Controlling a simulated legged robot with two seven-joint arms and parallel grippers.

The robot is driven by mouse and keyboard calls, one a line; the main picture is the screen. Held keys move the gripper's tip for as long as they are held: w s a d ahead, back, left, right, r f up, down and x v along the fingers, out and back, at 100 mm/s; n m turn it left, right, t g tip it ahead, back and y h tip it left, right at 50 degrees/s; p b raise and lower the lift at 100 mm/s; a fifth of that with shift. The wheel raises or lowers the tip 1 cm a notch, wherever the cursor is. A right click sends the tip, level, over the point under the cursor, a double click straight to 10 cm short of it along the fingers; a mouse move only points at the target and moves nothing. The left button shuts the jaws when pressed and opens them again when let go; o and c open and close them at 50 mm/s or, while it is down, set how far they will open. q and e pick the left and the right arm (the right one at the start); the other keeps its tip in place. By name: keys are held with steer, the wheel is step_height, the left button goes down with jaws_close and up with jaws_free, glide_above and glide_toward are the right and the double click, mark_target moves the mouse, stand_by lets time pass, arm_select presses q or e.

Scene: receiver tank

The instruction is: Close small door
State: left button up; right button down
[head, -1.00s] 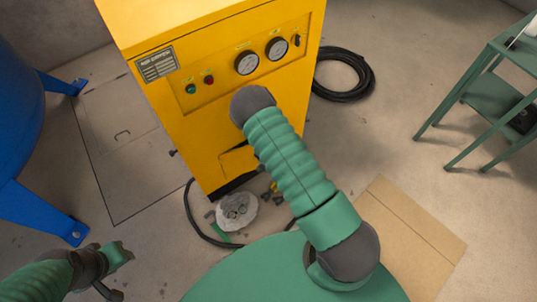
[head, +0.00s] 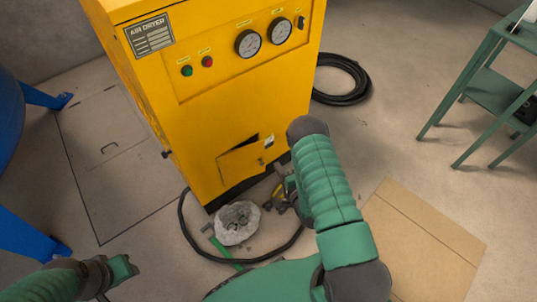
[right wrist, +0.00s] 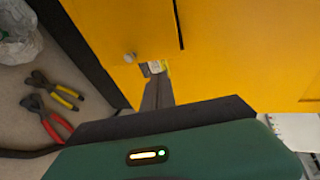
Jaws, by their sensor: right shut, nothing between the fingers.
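The small door (head: 240,164) is low on the front of the yellow air dryer (head: 215,115). It stands slightly ajar, with a dark wedge-shaped gap along its top edge. A dark gap also shows in the yellow front in the right wrist view, beside a small round knob (right wrist: 130,57) and a label (right wrist: 152,68). My right gripper (head: 284,190) is low in front of the dryer, right of the door, partly hidden by my arm. Its shut, empty fingers (right wrist: 157,92) point at the yellow front; contact is unclear. My left gripper (head: 122,268) is at the lower left, away from the door.
A bag (head: 237,222) lies on the floor before the dryer, with a black hose around it. Pliers (right wrist: 48,118) lie near it. A flat cardboard sheet (head: 425,235) is at right, a green shelf (head: 490,95) farther right, a blue tank (head: 10,120) at left.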

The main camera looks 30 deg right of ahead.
steer(key=r+b+x, duration=0.1)
steer(key=b+x, duration=0.3)
steer(key=x, duration=0.6)
steer(key=shift+w, duration=0.4)
steer(key=shift+d, duration=0.1)
steer(key=shift+w+d, duration=0.15)
steer(key=shift+w, duration=0.45)
steer(key=shift+w+d, duration=0.2)
steer(key=shift+w, duration=0.45)
steer(key=shift+s, duration=0.1)
